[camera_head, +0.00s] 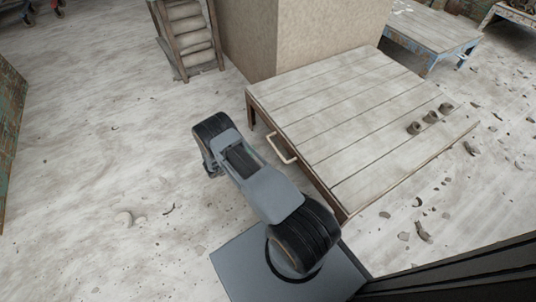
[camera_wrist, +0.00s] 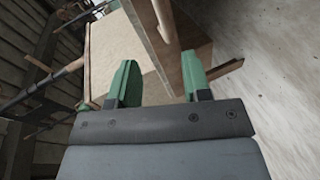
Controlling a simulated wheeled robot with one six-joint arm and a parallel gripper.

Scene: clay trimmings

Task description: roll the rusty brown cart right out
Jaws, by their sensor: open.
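A low plank-topped stand with rusty brown edges (camera_head: 335,115) is in the middle right of the head view; I take it for the cart. A pale bar handle (camera_head: 281,150) sticks out from its left side. Its wheels are not visible. My gripper (camera_head: 211,168) is left of the handle and apart from it, mostly hidden behind my wrist in the head view. In the wrist view my gripper (camera_wrist: 158,82) has two green fingers spread wide with nothing between them. A wooden bar (camera_wrist: 165,22), probably the handle, passes above and beyond the fingertips.
Several small clay pieces (camera_head: 430,116) stand on the planks at the right. A tan block (camera_head: 300,35) and a wooden step rack (camera_head: 188,35) stand behind. A blue-edged table (camera_head: 432,30) is at back right. The floor at left is mostly clear, with scattered clay scraps (camera_head: 125,217).

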